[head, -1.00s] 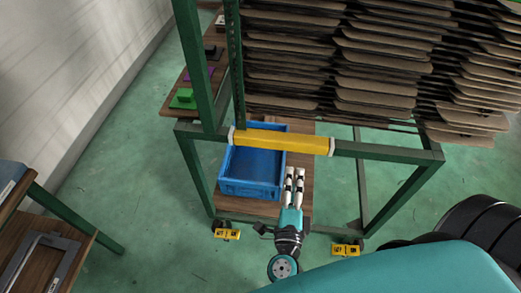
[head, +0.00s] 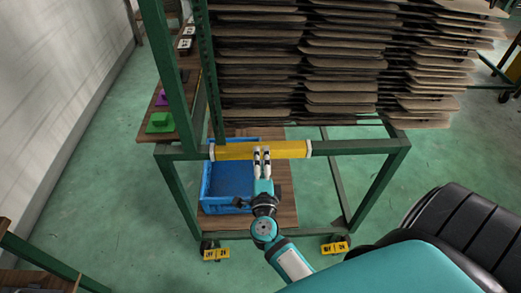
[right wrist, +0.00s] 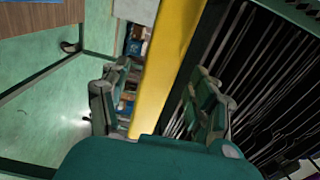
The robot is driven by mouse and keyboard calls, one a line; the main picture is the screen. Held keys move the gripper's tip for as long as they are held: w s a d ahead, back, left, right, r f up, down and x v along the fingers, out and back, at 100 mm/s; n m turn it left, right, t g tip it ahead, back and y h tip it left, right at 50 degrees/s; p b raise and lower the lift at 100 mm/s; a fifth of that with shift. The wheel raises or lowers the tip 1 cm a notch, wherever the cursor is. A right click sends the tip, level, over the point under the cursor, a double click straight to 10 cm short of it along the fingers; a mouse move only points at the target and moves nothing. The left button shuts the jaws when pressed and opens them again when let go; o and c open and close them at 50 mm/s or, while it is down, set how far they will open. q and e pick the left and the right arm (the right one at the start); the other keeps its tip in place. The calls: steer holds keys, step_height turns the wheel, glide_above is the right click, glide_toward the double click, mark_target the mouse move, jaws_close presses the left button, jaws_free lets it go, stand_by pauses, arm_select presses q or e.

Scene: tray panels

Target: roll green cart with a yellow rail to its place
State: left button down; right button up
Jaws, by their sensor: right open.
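The green cart (head: 365,147) stands in front of me, with stacked brown tray panels (head: 345,62) on its upper part. Its yellow rail (head: 290,149) runs across the near side at mid height. In the right wrist view the yellow rail (right wrist: 168,65) runs between the two open fingers (right wrist: 160,100). I cannot tell whether the fingers touch it. My left gripper is not in view.
A blue crate (head: 212,203) sits on the cart's low wooden shelf (head: 285,210). Yellow-tagged casters (head: 216,254) stand on the green floor. A side shelf (head: 185,122) holds a green piece (head: 159,123). A white wall (head: 60,90) is at left. Floor between wall and cart is clear.

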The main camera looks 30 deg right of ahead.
mark_target(261, 156)
steer(key=shift+x, duration=2.25)
jaws_close()
